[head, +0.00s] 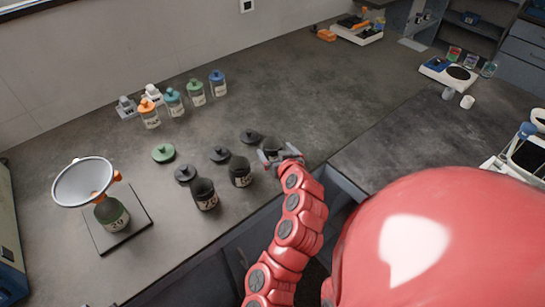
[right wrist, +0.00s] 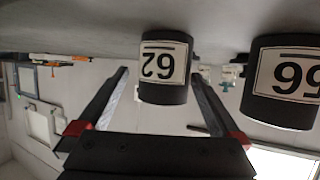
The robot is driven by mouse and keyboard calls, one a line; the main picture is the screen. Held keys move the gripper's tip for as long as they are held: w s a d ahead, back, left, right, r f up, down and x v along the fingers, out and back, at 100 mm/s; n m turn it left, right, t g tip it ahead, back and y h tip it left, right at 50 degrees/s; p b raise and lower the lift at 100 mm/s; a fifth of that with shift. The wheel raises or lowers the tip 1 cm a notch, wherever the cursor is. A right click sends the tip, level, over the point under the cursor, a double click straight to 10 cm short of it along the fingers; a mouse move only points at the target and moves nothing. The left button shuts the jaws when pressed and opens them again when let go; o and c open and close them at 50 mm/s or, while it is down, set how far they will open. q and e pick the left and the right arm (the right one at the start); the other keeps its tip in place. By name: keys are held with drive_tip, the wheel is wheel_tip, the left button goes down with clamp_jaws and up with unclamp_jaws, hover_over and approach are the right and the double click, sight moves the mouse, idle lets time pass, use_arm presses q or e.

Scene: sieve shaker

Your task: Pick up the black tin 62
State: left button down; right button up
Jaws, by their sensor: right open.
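The black tin 62 (right wrist: 164,95) stands between the two fingers of my right gripper (right wrist: 160,76) in the right wrist view, its white label upside down. The fingers are open, one on each side, with a visible gap to the tin. In the head view my right gripper (head: 279,156) is at the right end of the row of black tins, at the counter's front edge. There the tin is mostly hidden by the gripper. My left gripper is not in view.
Another black tin (right wrist: 285,85) stands close beside tin 62; in the head view two tins (head: 240,171) (head: 204,194) stand to the left. Black lids (head: 220,155) and a green lid (head: 163,153) lie behind.

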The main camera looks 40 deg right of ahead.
sight(270, 145)
drive_tip(key=shift+a+p+x, duration=0.15)
drive_tip(key=shift+p+x, duration=0.05)
drive_tip(key=shift+x, duration=1)
drive_tip(key=shift+a+p+x, duration=0.15)
drive_tip(key=shift+x, duration=1)
drive_tip(key=shift+w, duration=0.1)
drive_tip(key=c, duration=1.4)
